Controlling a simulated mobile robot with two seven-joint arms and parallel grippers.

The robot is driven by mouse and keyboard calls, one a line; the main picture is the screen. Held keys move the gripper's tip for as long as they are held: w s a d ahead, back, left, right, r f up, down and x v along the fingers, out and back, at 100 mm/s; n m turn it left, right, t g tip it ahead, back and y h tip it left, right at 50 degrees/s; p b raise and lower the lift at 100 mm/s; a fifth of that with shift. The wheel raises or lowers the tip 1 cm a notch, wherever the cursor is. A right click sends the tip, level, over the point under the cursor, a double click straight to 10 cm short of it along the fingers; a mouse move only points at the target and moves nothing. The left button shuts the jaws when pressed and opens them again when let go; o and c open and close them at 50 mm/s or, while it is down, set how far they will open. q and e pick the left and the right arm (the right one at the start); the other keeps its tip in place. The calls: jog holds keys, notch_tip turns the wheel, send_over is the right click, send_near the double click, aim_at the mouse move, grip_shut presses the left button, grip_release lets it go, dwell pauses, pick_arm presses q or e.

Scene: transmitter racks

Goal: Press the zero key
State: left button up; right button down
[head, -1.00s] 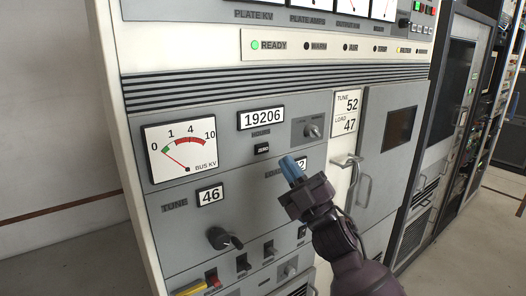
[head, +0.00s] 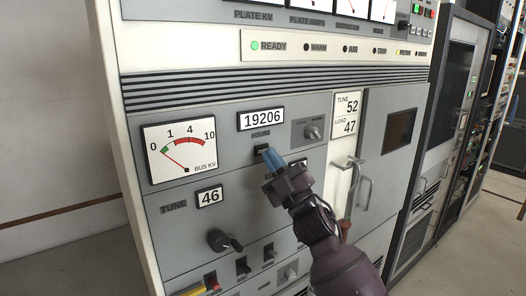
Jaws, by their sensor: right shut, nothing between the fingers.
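The zero key (head: 261,148) is a small black key below the white hours counter (head: 261,118), which reads 19206. My right gripper (head: 268,156) is shut and empty, its blue fingertips pointing up and left at the key. The fingertips cover the key's lower right part. I cannot tell whether they touch it. My left gripper is not in view.
A bus kV meter (head: 180,147) is left of the counter, with a tune readout (head: 209,196) of 46 and a black knob (head: 222,240) below. A small knob (head: 313,132) is to the right. A door handle (head: 364,190) sticks out farther right.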

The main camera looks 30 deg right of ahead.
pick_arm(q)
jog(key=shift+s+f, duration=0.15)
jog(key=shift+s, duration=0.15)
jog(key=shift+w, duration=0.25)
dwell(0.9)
pick_arm(e)
jog(key=shift+w, duration=0.2)
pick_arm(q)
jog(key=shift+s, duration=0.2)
pick_arm(e)
jog(key=shift+w, duration=0.25)
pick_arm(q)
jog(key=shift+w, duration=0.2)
pick_arm(e)
jog(key=shift+w+a, duration=0.1)
jog(key=shift+w, duration=0.25)
dwell(0.5)
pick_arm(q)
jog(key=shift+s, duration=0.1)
pick_arm(e)
jog(key=shift+s, duration=0.1)
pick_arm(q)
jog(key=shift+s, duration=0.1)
pick_arm(e)
jog(key=shift+s, duration=0.7)
